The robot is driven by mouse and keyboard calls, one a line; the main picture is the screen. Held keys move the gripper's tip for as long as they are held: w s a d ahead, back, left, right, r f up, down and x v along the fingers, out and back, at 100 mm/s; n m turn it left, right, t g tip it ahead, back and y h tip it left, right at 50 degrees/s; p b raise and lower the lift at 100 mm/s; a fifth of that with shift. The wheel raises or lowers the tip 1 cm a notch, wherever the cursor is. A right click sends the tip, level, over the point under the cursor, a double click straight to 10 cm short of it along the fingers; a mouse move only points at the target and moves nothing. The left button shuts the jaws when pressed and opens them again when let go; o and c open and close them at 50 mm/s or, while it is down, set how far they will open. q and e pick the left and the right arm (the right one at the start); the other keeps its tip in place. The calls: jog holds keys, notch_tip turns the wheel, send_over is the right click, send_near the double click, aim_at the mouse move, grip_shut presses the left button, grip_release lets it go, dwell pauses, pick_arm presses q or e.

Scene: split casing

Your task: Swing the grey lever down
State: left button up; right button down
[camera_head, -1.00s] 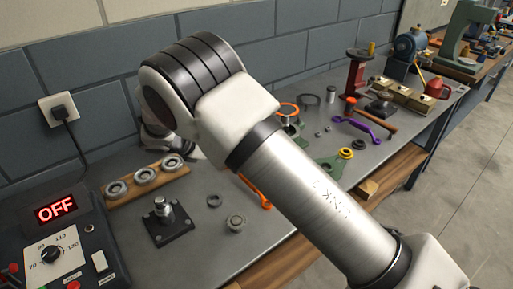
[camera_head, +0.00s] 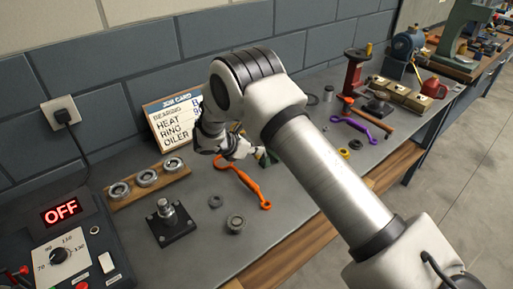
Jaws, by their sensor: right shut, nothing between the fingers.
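I cannot make out a clear grey lever; a pale grey, tilted switch-like piece (camera_head: 107,262) stands on the dark control box (camera_head: 92,238) at the lower left, and I cannot tell whether it is the lever. The box's display (camera_head: 62,212) reads OFF in red. My right gripper (camera_head: 226,150) is shut and empty, in front of the job card (camera_head: 172,122) and partly hidden by its own arm. It is well to the right of the control box and apart from it. My left gripper is out of view.
A wooden rack (camera_head: 146,183) with bearings lies near the wall. A black base with a metal post (camera_head: 170,222), loose rings (camera_head: 235,223) and an orange wrench (camera_head: 246,184) lie on the grey bench. Tools and small machines stand at the far right. The front middle is clear.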

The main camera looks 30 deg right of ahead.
jog(key=shift+w, duration=0.1)
jog(key=shift+d+r+y+p, duration=0.1)
jog(key=shift+r+y+p, duration=0.05)
jog(key=shift+y+p, duration=0.25)
